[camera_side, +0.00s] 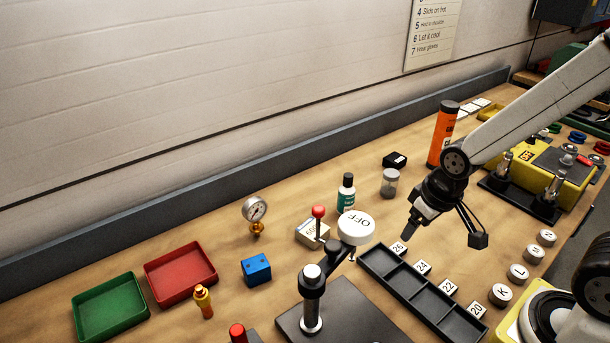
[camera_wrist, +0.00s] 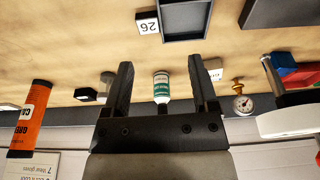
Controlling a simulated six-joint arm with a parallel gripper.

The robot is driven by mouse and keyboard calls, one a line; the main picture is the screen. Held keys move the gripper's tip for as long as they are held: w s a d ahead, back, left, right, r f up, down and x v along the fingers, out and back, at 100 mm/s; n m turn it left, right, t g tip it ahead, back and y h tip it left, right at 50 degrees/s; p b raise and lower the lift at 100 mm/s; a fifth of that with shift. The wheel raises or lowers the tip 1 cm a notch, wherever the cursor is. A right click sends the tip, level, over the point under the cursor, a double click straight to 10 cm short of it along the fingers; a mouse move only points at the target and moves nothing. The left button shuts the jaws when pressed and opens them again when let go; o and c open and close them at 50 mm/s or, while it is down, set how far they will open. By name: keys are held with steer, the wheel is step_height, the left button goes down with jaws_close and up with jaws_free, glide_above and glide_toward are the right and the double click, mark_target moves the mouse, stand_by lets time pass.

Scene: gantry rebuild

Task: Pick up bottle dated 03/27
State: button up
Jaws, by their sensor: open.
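A small bottle with a black cap and a teal and white label (camera_side: 346,194) stands upright on the bench in the side view. In the wrist view the bottle (camera_wrist: 161,88) shows upside down, between my fingers in the picture. Its date is too small to read.
An orange canister (camera_side: 442,135) and a black box (camera_side: 395,160) stand behind. A white OFF disc on a black stand (camera_side: 356,228) is in front of the bottle. A black compartment tray (camera_side: 420,296) with numbered tiles lies in front. A pressure gauge (camera_side: 255,209) stands left.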

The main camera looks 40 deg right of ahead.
steer(key=n+t+y, duration=0.7)
steer(key=n+y, duration=0.2)
glide_toward(352, 178)
steer(key=d+f+x, duration=0.1)
steer(key=x, duration=0.4)
steer(key=shift+w+a, duration=0.2)
steer(key=shift+w, duration=0.1)
steer(key=shift+x, duration=3.85)
steer(key=shift+r, duration=0.1)
jaws_close()
